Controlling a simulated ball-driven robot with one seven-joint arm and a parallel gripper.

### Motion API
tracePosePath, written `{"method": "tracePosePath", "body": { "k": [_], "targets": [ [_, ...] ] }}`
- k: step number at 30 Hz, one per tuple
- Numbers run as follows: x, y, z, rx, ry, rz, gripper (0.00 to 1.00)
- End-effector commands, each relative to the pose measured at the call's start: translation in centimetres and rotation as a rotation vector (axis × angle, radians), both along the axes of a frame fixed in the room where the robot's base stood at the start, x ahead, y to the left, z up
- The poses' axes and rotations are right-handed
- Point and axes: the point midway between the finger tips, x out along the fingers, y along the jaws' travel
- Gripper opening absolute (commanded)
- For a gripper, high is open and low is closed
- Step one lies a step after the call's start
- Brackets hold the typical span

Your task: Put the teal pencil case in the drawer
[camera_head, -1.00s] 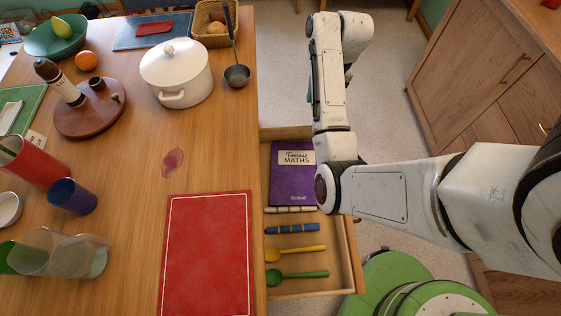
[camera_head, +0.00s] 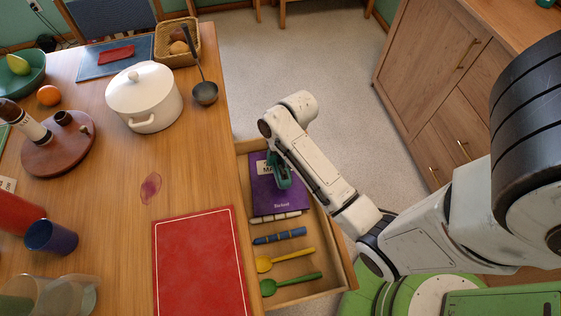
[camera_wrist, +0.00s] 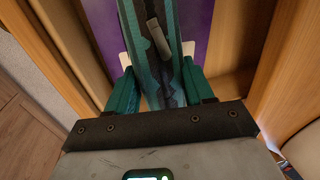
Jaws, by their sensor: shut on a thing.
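The teal pencil case (camera_wrist: 153,60), with a grey zip pull, is between my gripper's fingers in the wrist view. My gripper (camera_wrist: 160,88) is shut on it. In the head view my gripper (camera_head: 281,178) is over the far part of the open drawer (camera_head: 330,243), above the purple book. The arm partly hides the case there, and I cannot tell whether it touches the book. The drawer sticks out from the right side of the table.
The drawer holds a purple maths book (camera_head: 291,202), a whitish stick (camera_head: 275,217), a blue stick (camera_head: 280,236), a yellow spoon (camera_head: 285,259) and a green spoon (camera_head: 290,284). A red mat (camera_head: 200,265) lies on the table (camera_head: 190,160) beside it.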

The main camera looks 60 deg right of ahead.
Motion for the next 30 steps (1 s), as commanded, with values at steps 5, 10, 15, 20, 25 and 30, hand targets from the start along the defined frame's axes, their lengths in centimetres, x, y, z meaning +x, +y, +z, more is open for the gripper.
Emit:
{"method": "tracePosePath", "body": {
  "k": [5, 10, 15, 20, 25, 30],
  "targets": [
    [-0.1, 0.2, -2.6, 0.000, 0.003, 0.000, 0.16],
    [-0.1, 0.2, -3.3, 0.000, 0.001, 0.000, 0.16],
    [-0.1, 0.2, -3.2, -0.001, 0.001, 0.000, 0.16],
    [-0.1, 0.1, -3.6, -0.001, 0.001, 0.000, 0.16],
    [-0.1, 0.2, -3.8, -0.001, 0.001, 0.000, 0.61],
    [-0.1, 0.2, -3.8, 0.000, 0.002, 0.000, 0.77]
  ]
}}
